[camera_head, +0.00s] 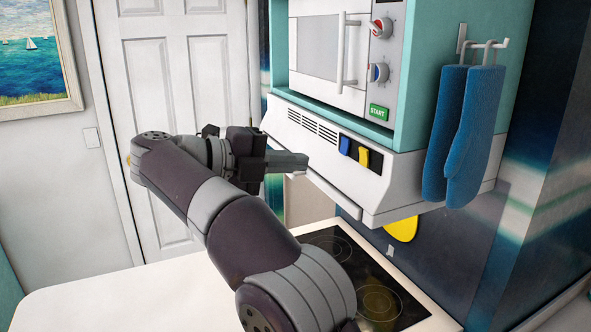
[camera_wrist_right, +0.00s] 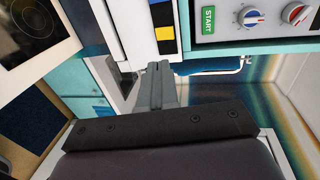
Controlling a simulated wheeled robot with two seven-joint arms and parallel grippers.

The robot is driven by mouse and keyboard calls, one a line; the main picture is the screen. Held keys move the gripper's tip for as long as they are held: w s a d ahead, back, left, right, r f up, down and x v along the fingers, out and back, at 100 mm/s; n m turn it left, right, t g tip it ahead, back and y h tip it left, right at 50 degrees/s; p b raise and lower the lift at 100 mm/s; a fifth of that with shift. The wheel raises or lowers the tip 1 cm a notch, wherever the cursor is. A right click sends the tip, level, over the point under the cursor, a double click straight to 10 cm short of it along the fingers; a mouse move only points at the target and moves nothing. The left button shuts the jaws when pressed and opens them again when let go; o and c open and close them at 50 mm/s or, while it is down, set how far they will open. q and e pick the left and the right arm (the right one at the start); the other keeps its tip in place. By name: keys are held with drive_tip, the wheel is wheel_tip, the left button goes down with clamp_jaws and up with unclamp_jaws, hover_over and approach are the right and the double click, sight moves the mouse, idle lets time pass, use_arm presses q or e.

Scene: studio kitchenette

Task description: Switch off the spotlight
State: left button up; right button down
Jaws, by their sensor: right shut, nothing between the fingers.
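The range hood (camera_head: 330,165) is white and hangs under the microwave. Its front has a small black panel with a blue rocker switch (camera_head: 345,145) and a yellow rocker switch (camera_head: 364,157). In the right wrist view the blue switch (camera_wrist_right: 160,14) and yellow switch (camera_wrist_right: 165,33) show at the top, beyond the fingertips. My right gripper (camera_head: 300,161) is shut and empty, in front of the hood and left of the switches, apart from them. Its closed fingers (camera_wrist_right: 155,80) also show in the wrist view. No lamp is directly visible. My left gripper is out of view.
The microwave (camera_head: 330,45) with two knobs and a green START button (camera_head: 378,112) sits above the hood. Blue oven mitts (camera_head: 460,135) hang at its right. A black cooktop (camera_head: 350,262) lies below, with a yellowish glow. A yellow rounded shape (camera_head: 402,229) shows under the hood.

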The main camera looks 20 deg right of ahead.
sight(363, 153)
drive_tip(key=x, duration=0.3)
drive_tip(key=r+p+x, duration=0.1)
drive_tip(key=x, duration=0.2)
drive_tip(key=p+x, duration=0.1)
drive_tip(key=x, duration=0.2)
drive_tip(key=shift+d+r, duration=0.15)
drive_tip(key=shift+d, duration=1)
drive_tip(key=shift+a, duration=0.1)
drive_tip(key=shift+d, duration=0.3)
drive_tip(key=shift+w, duration=0.1)
